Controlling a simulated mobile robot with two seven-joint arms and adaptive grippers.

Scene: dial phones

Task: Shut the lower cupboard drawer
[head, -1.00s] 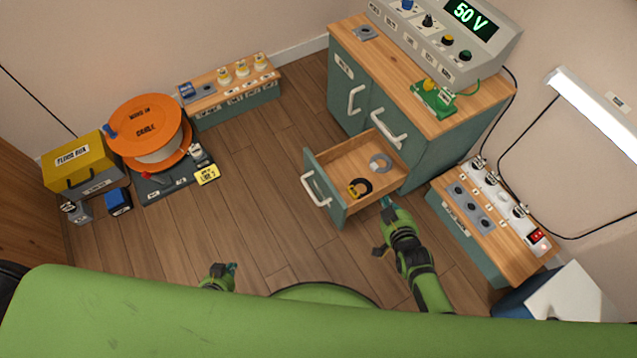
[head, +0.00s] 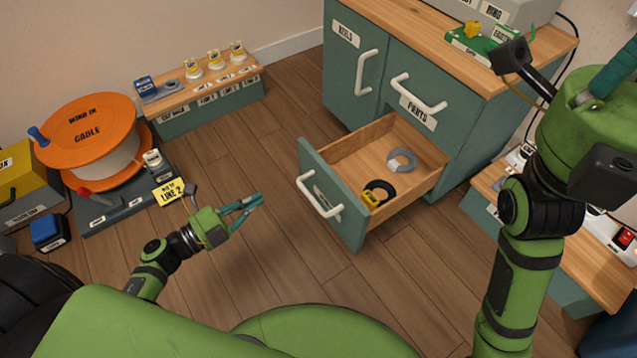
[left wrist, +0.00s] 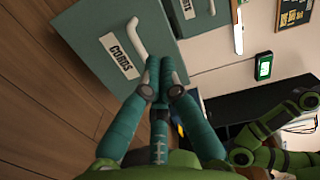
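The lower cupboard drawer (head: 322,222) is pulled well out of the teal cupboard (head: 440,135). A grey coil (head: 402,160) and a black coil with a yellow tag (head: 378,192) lie inside it. Its front shows in the left wrist view with a white handle (left wrist: 136,42) and a CORDS label (left wrist: 120,57). My right gripper (head: 612,72) is raised at the upper right. It is partly cut off, so its finger opening is unclear.
The closed upper drawer (head: 418,95) and a cupboard door (head: 355,60) are above. A low bench (head: 485,205) with sockets stands at right. An orange cable reel (head: 85,125) and a low shelf (head: 210,108) stand at left. Floor is clear before the drawer.

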